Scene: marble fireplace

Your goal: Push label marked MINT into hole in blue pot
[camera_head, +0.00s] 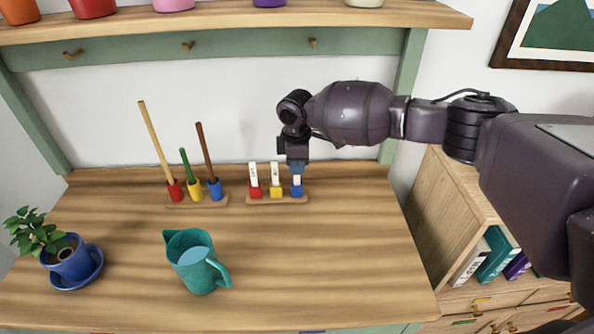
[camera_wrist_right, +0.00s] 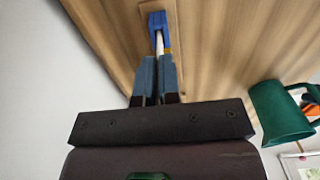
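The blue pot (camera_head: 72,262) holds a leafy plant (camera_head: 36,232) and stands in a blue saucer (camera_head: 88,275) at the table's left. A wooden rack (camera_head: 262,201) has red, yellow and blue holders with white labels; I cannot read their words. My right gripper (camera_head: 297,170) is above the blue holder (camera_head: 297,190), with its fingers around the top of the white label (camera_head: 297,180) standing there. In the right wrist view, the fingers (camera_wrist_right: 157,62) look closed on this label (camera_wrist_right: 160,42), whose lower end is in the blue holder (camera_wrist_right: 157,20). My left gripper is not in view.
A teal jug (camera_head: 197,265) stands on the front middle of the table. A second rack (camera_head: 198,203) holds three tall sticks, left of the label rack. A shelf (camera_head: 240,22) with coloured pots runs above. The table's front right is clear.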

